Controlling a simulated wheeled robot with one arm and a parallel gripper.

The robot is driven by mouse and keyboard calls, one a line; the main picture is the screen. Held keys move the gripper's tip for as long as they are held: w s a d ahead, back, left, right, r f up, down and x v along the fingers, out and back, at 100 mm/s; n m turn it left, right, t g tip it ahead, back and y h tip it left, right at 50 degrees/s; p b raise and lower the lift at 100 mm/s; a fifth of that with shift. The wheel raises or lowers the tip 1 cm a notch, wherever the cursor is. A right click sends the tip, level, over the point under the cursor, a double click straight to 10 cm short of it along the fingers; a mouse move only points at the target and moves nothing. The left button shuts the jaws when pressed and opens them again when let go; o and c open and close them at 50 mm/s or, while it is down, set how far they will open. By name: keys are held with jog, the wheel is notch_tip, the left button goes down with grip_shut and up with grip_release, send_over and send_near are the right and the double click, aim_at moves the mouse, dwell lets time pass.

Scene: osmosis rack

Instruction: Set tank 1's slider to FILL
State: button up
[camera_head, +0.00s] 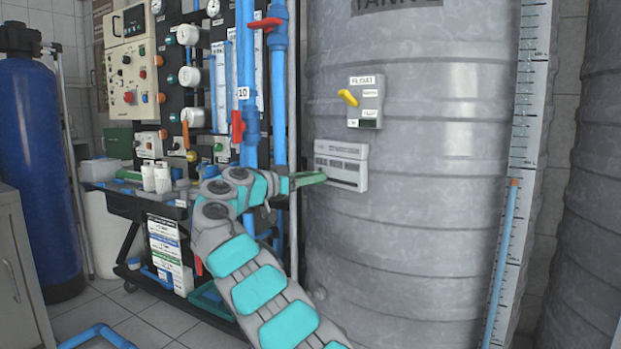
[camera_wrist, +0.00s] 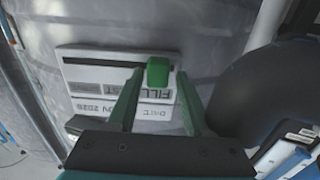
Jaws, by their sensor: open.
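A grey ribbed tank (camera_head: 430,215) fills the right half of the head view, its "TANK" label cut off at the top so the number is unreadable. A pale slider panel (camera_head: 350,152) with a dark slot is fixed to its wall. In the wrist view the panel (camera_wrist: 85,68) appears upside down, with "FILL" lettering partly covered. A green slider knob (camera_wrist: 158,70) stands at the slot's right part in that view. My gripper (camera_wrist: 160,78) is open, its green fingers on either side of the knob. In the head view my gripper (camera_head: 322,178) reaches the panel's left end; the knob is not distinct there.
A float switch box (camera_head: 368,103) with a yellow lever (camera_head: 348,97) sits just above the panel. A level gauge (camera_head: 520,150) runs down the tank's right side.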

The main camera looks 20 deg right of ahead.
jog(key=v, duration=1.2)
jog(key=shift+b, duration=0.35)
jog(key=s+d+f+n+g+y+p, duration=0.15)
jog(key=s+d+n+g, duration=0.25)
jog(key=s+d, duration=0.6)
jog(key=s+d+f+n+g+y, duration=0.25)
jog(key=s+f+y, duration=0.4)
jog(key=s, duration=0.65)
jog(key=s+a+f+n+y, duration=0.2)
jog(key=s+a+f+y, duration=0.1)
jog(key=s+a+f, duration=0.3)
jog(key=s+a+f+n+y+p, duration=0.1)
jog(key=s+a+f+n+y, duration=0.2)
jog(key=s+a+f, duration=0.4)
jog(key=s+a+f+n+y, duration=0.3)
jog(key=s+a+f, duration=0.4)
jog(key=s+f, duration=0.4)
jog(key=s+g, duration=0.1)
jog(key=s, duration=0.5)
